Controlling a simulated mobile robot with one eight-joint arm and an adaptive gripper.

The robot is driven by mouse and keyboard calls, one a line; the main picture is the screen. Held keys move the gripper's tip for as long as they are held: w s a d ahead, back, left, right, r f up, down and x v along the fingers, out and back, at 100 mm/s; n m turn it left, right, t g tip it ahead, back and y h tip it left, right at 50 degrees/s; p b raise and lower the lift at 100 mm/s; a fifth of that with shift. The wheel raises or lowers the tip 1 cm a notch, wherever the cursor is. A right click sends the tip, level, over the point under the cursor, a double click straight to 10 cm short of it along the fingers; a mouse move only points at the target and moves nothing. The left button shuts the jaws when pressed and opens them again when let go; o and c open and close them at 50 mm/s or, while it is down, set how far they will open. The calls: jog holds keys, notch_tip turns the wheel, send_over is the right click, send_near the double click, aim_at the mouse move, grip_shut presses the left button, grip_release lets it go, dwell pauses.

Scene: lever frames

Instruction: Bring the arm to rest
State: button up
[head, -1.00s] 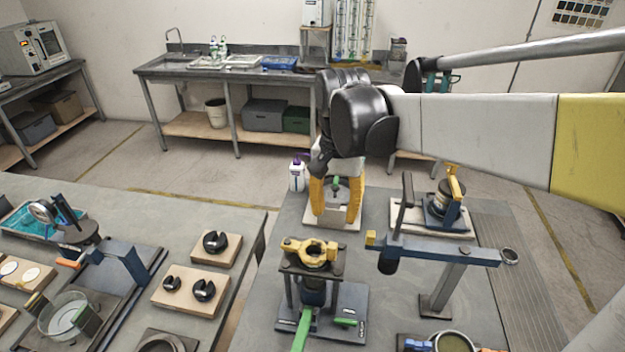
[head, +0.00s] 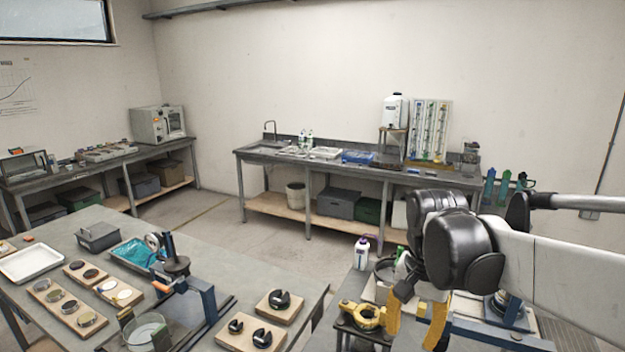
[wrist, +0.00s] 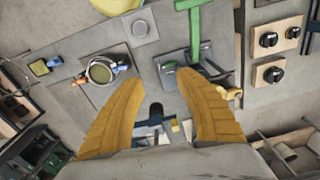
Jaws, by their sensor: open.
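My gripper (head: 417,322) hangs from my arm at the lower right of the head view, with its yellow fingers pointing down over the right-hand bench. In the wrist view my gripper (wrist: 164,122) shows two yellow fingers spread apart with nothing between them. Below it the wrist view shows the bench with a green lever (wrist: 194,30) and a round dish (wrist: 102,71). In the head view a yellow clamp ring (head: 362,316) sits just left of the fingers. Whether the fingers touch anything is hard to tell, but they look clear.
A white bottle with a purple cap (head: 362,253) stands behind the gripper. The left bench holds wooden boards with black rings (head: 279,300), a blue stand (head: 205,303) and a white tray (head: 30,263). A sink counter (head: 345,165) runs along the back wall. Floor between is open.

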jog(key=s+f+n+t+b, duration=0.6)
jog(key=s+f+b, duration=0.3)
jog(key=f+b, duration=0.3)
notch_tip(320, 180, down, 2)
jog(key=shift+d+f+t, duration=0.2)
jog(key=shift+d+t, duration=0.1)
